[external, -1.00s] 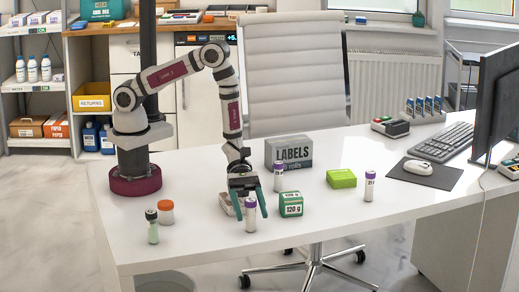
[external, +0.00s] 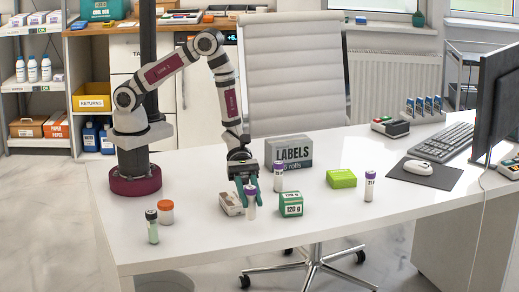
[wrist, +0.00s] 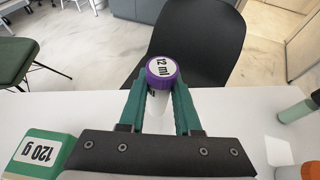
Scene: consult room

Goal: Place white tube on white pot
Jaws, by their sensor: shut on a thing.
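My gripper (external: 248,194) is shut on a white tube (external: 251,212) with a purple cap. The tube is upright and appears raised a little off the white desk. In the wrist view the cap (wrist: 163,71) reads "12 ml" and sits between the green fingers (wrist: 160,103). A small white pot (external: 166,219) with an orange lid stands on the desk, left of my gripper and apart from it. Part of its orange lid (wrist: 302,172) shows at the lower right edge of the wrist view. Two similar purple-capped tubes stand farther right, one (external: 278,180) beside the labels box and one (external: 370,190) alone.
A green "120 g" box (external: 291,205) is close right of my gripper, and a flat box (external: 231,204) is close left. A labels box (external: 290,152) and a lime box (external: 341,179) stand behind.

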